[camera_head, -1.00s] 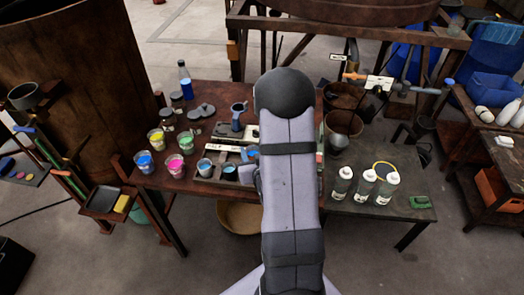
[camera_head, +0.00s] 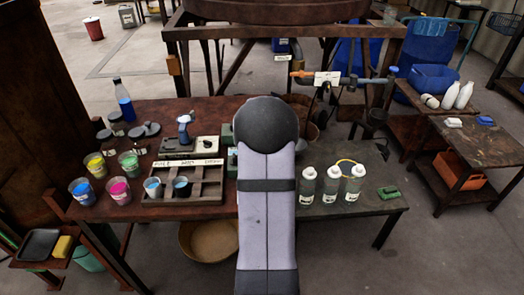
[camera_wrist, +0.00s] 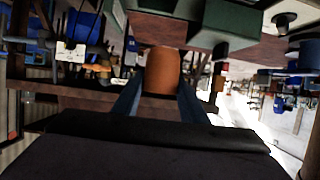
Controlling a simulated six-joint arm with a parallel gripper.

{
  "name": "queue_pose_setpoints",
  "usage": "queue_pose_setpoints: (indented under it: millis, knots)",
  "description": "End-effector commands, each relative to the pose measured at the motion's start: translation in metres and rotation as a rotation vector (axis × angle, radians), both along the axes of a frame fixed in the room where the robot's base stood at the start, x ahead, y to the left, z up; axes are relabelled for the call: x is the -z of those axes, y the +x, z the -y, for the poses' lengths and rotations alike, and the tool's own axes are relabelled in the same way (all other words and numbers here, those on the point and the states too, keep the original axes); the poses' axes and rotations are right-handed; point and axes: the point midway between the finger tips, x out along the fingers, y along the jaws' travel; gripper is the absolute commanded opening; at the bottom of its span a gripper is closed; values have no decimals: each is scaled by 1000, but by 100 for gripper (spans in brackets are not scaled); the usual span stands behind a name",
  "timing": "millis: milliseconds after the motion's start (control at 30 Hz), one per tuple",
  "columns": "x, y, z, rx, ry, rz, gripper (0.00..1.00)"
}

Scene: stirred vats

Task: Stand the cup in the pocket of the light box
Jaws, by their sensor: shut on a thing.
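My gripper (camera_wrist: 160,98) is shut on an orange-brown cup (camera_wrist: 163,70), seen between its two fingers in the wrist view. In the head view my arm hides both gripper and cup. A dark green box (camera_wrist: 228,24) shows beyond the cup at the upper right of the wrist view, apart from it. Part of another green thing (camera_wrist: 112,14) shows at the top edge. In the head view, a green box (camera_head: 227,134) peeks out left of my arm. I cannot tell which of these is the light box, and no pocket is visible.
A labelled compartment tray (camera_head: 215,197) lies left of my arm, with two blue-filled cups (camera_head: 181,187) in it. Several paint cups (camera_head: 118,190) stand further left. Three white-capped bottles (camera_head: 330,187) stand on the right table. A valve pipe (camera_head: 345,80) runs behind.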

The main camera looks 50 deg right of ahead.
Motion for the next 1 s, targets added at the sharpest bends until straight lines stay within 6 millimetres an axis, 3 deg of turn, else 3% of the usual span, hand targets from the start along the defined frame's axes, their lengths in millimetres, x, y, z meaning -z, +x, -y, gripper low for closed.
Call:
queue_pose_setpoints:
  millis: [133, 367, 733, 1000]
  knots:
    - [-3, -7, 18, 33, 0, 5, 16]
    - [-3, -9, 22, 43, 4, 5, 16]
    - [47, -10, 22, 43, 6, 3, 16]
    - [57, -9, 22, 42, 3, 7, 16]
